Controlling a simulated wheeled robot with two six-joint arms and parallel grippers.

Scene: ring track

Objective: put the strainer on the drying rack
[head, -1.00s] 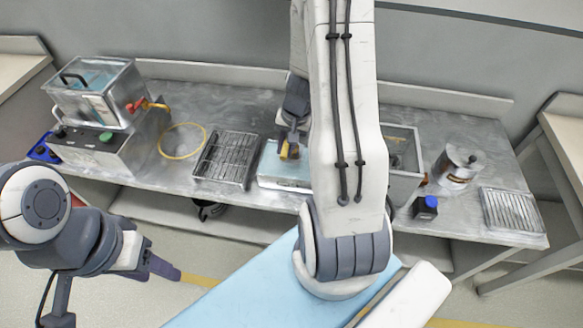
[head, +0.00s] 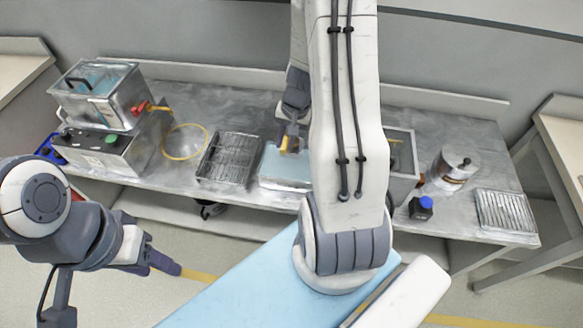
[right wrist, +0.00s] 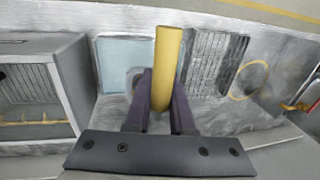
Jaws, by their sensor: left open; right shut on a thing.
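My right gripper (head: 290,142) is shut on a yellow cylindrical part (right wrist: 168,60), which looks like a handle. It is above or beside a pale blue pad (head: 285,168); whether it touches cannot be told. The rest of the held thing is hidden, so I cannot confirm that it is the strainer. A dark slatted rack (head: 229,160) lies left of the pad and is empty; it also shows in the right wrist view (right wrist: 208,62). A second pale slatted rack (head: 506,211) lies at the far right end. My left gripper (head: 165,265) is open and empty, in front of the bench.
A yellow ring (head: 184,142) lies left of the dark rack. A metal tank (head: 97,92) on a grey box stands at the left. A steel canister (head: 455,165), a small blue-capped bottle (head: 421,208) and a grey box (head: 401,165) stand at the right. My right arm hides the middle.

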